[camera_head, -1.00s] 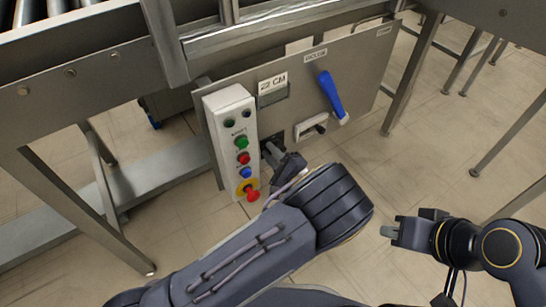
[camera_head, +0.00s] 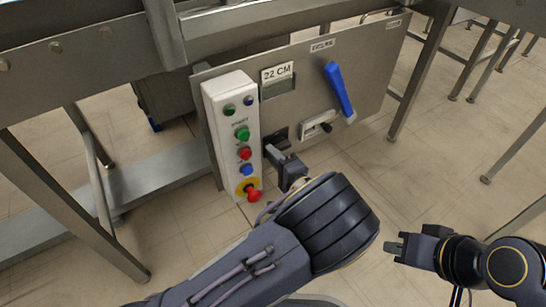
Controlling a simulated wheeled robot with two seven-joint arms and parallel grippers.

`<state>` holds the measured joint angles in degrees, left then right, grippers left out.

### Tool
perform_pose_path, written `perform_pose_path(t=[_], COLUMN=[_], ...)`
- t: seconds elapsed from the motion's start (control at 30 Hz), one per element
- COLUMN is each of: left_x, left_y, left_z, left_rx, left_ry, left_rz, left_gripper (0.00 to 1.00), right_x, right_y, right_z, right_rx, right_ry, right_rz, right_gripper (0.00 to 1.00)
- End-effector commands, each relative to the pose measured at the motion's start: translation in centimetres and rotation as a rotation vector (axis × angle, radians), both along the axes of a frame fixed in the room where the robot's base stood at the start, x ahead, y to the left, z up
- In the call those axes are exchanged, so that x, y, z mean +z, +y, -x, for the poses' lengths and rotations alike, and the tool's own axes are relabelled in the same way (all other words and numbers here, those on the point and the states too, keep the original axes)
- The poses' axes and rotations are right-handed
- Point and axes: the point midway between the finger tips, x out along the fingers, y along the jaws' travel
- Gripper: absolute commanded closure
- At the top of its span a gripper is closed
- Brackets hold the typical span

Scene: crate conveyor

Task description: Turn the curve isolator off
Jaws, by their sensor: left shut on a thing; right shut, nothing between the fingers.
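The steel control panel (camera_head: 375,75) hangs under the conveyor. It carries a blue lever (camera_head: 340,90) tilted down to the right, a white-plated switch with a dark handle (camera_head: 318,125), and a small dark switch (camera_head: 280,135) at its lower left. The small labels are too blurred to tell which is the curve isolator. My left gripper (camera_head: 274,151) is at the dark switch, its fingers shut on it; the contact is partly hidden. My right gripper (camera_head: 395,247) is shut and empty, low at the right, away from the panel.
A white button box (camera_head: 233,135) with green, red and blue buttons and a red emergency stop (camera_head: 253,194) stands just left of my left gripper. A "22 CM" label (camera_head: 277,71) sits above a small display. Steel legs (camera_head: 425,75) stand at the right; floor is clear below.

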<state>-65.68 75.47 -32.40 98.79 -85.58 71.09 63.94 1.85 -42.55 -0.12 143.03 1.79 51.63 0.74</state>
Motion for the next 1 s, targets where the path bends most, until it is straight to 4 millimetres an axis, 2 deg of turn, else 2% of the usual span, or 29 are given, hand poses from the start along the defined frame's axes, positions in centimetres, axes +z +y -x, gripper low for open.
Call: perform_pose_path(t=[0.03, 0.3, 0.33, 0.5, 0.8, 1.0], left_x=[-0.1, 0.0, 0.0, 0.0, 0.1, 0.3], left_y=[-0.9, -1.0, -1.0, -0.9, -0.7, -2.3], left_z=[-0.2, -0.2, -0.2, -0.2, 0.0, 2.1], left_rx=[-0.027, -0.027, -0.027, -0.027, -0.018, -0.021], left_ry=[0.003, 0.002, 0.002, 0.003, 0.001, 0.002], left_rz=[0.010, 0.009, 0.009, 0.008, 0.005, 0.004], left_gripper=[1.00, 1.00, 0.81, 0.61, 0.61, 0.61], right_x=[0.0, 0.0, 0.0, 0.0, 0.1, 1.2], right_y=[0.0, 0.0, 0.0, 0.0, 0.0, 0.0], right_z=[0.0, 0.0, 0.0, 0.0, 0.0, 0.0], right_rx=[0.000, 0.000, 0.000, 0.000, 0.000, 0.000], right_ry=[0.000, 0.000, 0.000, 0.000, 0.000, 0.000], right_rz=[0.000, 0.000, 0.000, 0.000, 0.000, 0.000], right_gripper=[1.00, 1.00, 1.00, 1.00, 1.00, 1.00])
